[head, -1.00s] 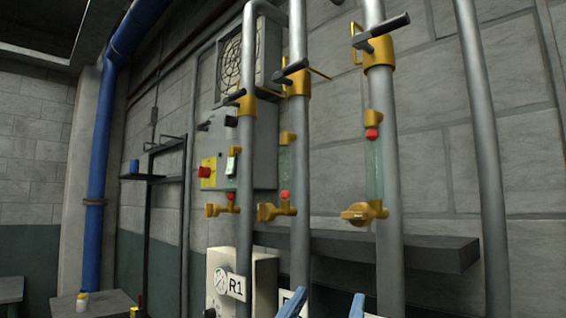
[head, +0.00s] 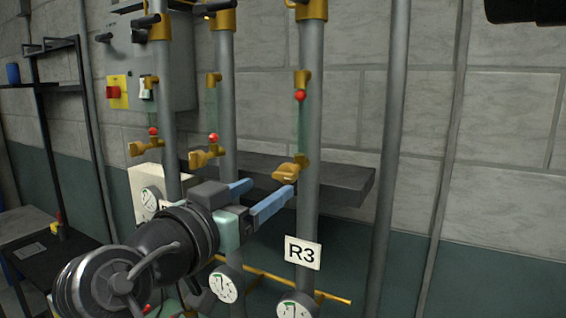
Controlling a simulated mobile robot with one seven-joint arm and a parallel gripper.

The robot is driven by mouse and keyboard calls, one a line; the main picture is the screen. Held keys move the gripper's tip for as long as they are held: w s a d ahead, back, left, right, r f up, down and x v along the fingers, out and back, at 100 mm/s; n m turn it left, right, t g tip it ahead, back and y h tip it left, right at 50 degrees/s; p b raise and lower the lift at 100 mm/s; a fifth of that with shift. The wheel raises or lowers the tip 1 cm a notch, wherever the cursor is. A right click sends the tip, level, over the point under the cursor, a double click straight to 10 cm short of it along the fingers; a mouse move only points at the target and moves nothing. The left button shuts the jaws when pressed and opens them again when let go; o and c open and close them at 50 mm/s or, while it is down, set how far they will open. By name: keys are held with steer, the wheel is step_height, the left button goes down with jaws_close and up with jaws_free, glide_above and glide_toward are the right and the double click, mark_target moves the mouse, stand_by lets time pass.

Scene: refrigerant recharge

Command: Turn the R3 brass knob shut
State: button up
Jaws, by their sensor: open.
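The R3 brass knob (head: 289,171) sits at the bottom of the sight glass (head: 302,128) on the rightmost of the three valve pipes, above the white R3 label (head: 303,252). A red ball (head: 300,95) shows near the top of that glass. My gripper (head: 267,195) is open and empty, with blue fingers pointing up and right. Its nearer fingertip is just below the knob in the picture; whether it touches the knob I cannot tell. The knob is not between the fingers.
Two similar brass knobs, on the middle pipe (head: 207,156) and left pipe (head: 146,146), are close by. A dark shelf (head: 345,183) runs behind the pipes. Gauges (head: 225,284) and a yellow pipe (head: 335,298) lie below. A bare pipe (head: 393,130) stands to the right.

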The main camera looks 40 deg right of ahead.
mark_target(281, 179)
steer(key=p+x, duration=0.3)
steer(key=x, duration=0.4)
steer(key=shift+w+d+r, duration=0.1)
steer(key=shift+d+r, duration=0.05)
steer(key=shift+d, duration=0.15)
steer(key=shift+w+d+p, duration=0.2)
steer(key=shift+d+p, duration=0.15)
steer(key=shift+d, duration=0.1)
jaws_close()
